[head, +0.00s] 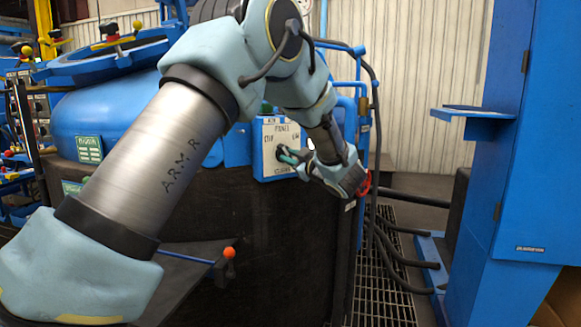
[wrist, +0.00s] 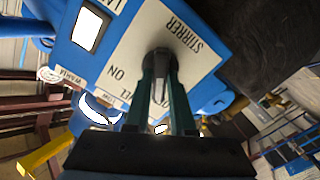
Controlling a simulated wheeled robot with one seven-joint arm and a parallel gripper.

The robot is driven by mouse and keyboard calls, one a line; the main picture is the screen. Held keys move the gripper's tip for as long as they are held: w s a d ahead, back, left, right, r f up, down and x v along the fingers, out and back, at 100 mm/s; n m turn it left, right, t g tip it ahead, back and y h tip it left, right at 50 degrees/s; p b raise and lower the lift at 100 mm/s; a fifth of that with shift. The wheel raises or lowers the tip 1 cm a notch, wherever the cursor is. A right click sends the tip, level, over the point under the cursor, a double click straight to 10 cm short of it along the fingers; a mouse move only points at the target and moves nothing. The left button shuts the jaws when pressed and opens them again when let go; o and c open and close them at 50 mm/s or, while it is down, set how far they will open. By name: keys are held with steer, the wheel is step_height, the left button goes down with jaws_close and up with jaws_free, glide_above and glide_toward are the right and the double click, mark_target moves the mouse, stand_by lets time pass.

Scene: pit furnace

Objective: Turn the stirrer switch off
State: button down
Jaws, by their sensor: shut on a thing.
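The stirrer switch (wrist: 159,86) is a small grey lever knob on a dark round base, set in a white label plate (wrist: 187,42). The plate reads STIRRER and ON, and appears rotated in the wrist view. It is on the front of a blue control box (head: 260,167) in the head view. My gripper (head: 284,153) reaches the box from the right. In the wrist view my gripper (wrist: 161,62) has its two dark green fingers on either side of the knob, shut on it. The fingers hide part of the knob and the lettering.
A blue furnace vessel (head: 110,115) stands behind the box at left. An orange-knobbed lever (head: 229,253) sits low in front. A blue cabinet (head: 530,150) with a small shelf (head: 470,113) stands at right. Dark hoses (head: 375,200) hang right of the box, above floor grating (head: 385,270).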

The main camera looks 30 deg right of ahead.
steer(key=shift+f+n+b, duration=0.15)
steer(key=shift+n+b, duration=0.85)
steer(key=shift+n, duration=0.1)
steer(key=c, duration=0.8)
jaws_free()
steer(key=shift+o, duration=0.2)
steer(key=s, duration=1.1)
steer(key=shift+d, duration=0.2)
